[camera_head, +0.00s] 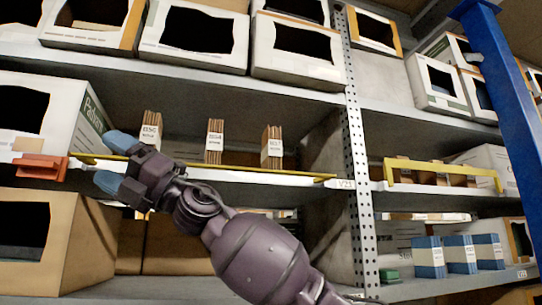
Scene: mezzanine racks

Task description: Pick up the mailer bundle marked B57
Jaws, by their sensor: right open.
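Three brown mailer bundles with white labels stand upright in a row on the middle shelf (235,181). The right-hand bundle (272,155) has a label that seems to read B57, though the print is small. The labels of the middle bundle (215,148) and the left-hand bundle (150,130) are hard to read. My right gripper (114,161) is open and empty, with blue fingertips pointing left. My left gripper is not in view.
A yellow strip (290,176) runs along the shelf's front edge. An orange piece (39,167) sits at its left end. A perforated post (357,180) stands right of the bundles, and a blue upright (505,90) farther right. White boxes (195,60) fill the shelf above.

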